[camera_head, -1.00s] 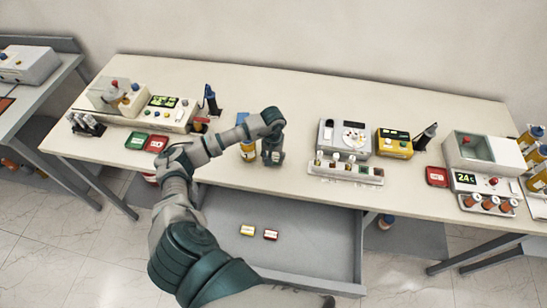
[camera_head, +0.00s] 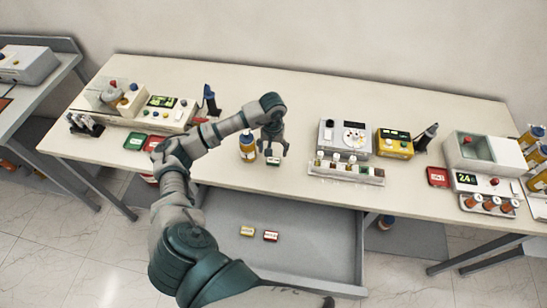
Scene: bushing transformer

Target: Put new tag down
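My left gripper (camera_head: 273,151) points down over the middle of the table, with its fingers spread apart. A small tag (camera_head: 272,161) with a pale face and dark edges shows just below and between the fingertips. It appears to lie on the table, with the fingers apart from it. Two more small tags, one yellow (camera_head: 247,231) and one red (camera_head: 271,236), lie in the open grey drawer (camera_head: 310,235). My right gripper is not in view.
A yellow bottle with a blue cap (camera_head: 248,147) stands close left of the gripper. A rack of small vials (camera_head: 345,172) and a grey device (camera_head: 344,135) stand to the right. A red tray (camera_head: 437,177) lies farther right. The table behind the gripper is clear.

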